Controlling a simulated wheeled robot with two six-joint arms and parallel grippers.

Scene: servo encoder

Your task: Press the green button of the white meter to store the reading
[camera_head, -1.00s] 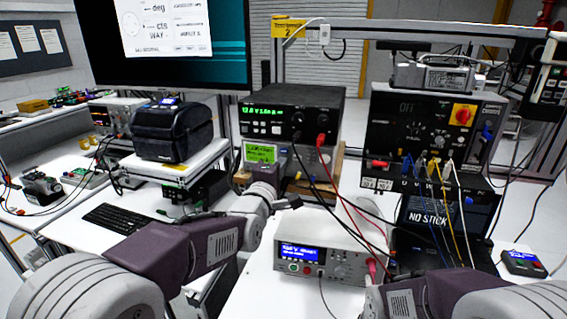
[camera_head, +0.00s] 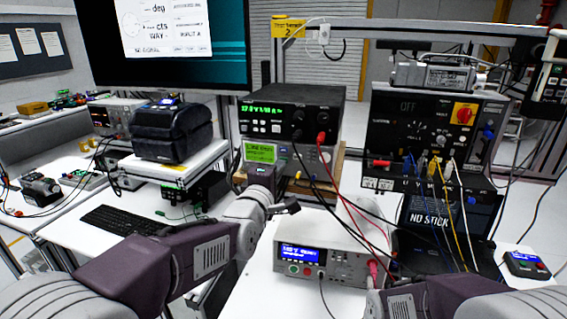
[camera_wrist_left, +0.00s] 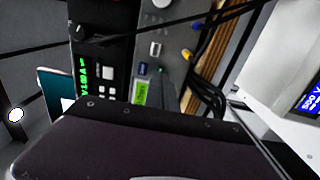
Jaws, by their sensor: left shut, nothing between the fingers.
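The white meter (camera_head: 345,262) stands on the white bench at lower centre, with a lit blue display and a row of small controls below it. The green button (camera_head: 293,268) is at the left of that row, beside a red one (camera_head: 307,270). The meter's side also shows at the right of the left wrist view (camera_wrist_left: 265,60). My left gripper (camera_head: 262,170) is shut and empty, up and left of the meter and clear of it, before a unit with a green display.
The unit with the green display (camera_head: 260,152) sits under a black power supply (camera_head: 290,105). Red and black leads (camera_head: 345,195) hang down behind and beside the white meter. A keyboard (camera_head: 125,219) lies at left. A laptop (camera_head: 440,220) stands at right.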

